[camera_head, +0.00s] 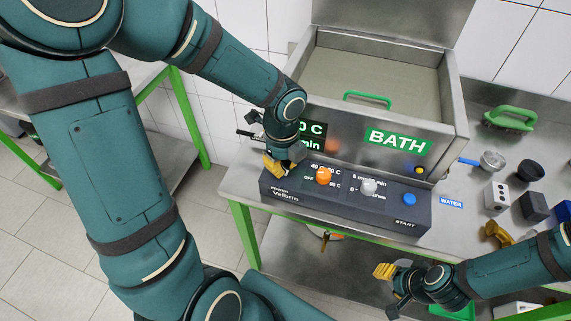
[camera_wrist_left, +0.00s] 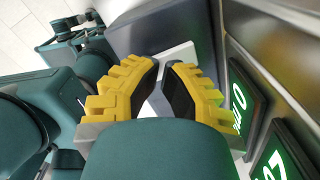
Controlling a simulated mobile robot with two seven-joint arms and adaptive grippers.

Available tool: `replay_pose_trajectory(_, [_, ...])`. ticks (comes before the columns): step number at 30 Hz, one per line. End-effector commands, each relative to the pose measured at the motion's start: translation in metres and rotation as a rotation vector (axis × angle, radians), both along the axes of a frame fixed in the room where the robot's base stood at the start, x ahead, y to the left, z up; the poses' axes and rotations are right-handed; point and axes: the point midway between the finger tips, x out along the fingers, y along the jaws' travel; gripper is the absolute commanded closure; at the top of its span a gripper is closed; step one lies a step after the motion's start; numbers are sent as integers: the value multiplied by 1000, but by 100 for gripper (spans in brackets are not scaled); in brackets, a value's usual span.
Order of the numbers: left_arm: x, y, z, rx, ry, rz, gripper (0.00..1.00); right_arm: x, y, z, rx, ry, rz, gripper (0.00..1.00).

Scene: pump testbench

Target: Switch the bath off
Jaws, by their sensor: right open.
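The bath (camera_head: 392,42) is a steel tank with a green BATH label (camera_head: 398,141) and a dark control panel (camera_head: 340,205) in front. The panel has an orange knob (camera_head: 323,176), a grey knob (camera_head: 369,187) and a blue button (camera_head: 409,199) by START. My left gripper (camera_head: 279,166) is low over the panel's left end, near the POWER lettering. My right gripper (camera_head: 386,271) is open, in front of the bench edge.
A lit green display (camera_head: 311,129) is partly hidden by my left wrist. A green handle (camera_head: 367,97) is at the tank. A WATER label (camera_head: 451,203), a metal cup (camera_head: 492,160) and several small blocks occupy the bench's right side. The bench edge is green.

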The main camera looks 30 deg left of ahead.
Motion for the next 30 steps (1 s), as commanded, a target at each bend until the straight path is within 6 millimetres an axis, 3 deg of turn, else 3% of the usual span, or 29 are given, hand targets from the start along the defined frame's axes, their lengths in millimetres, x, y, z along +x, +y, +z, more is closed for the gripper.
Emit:
replay_pose_trajectory(19, [0,0,-9,0,1,0,100,0,0,-7,0,0,0,53])
replay_pose_trajectory(28, [-1,0,-9,0,2,0,100,-9,2,-6,5,18,15,53])
replay_pose_trajectory(30, [-1,0,-1,0,2,0,100,-7,1,2,3,15,12,53])
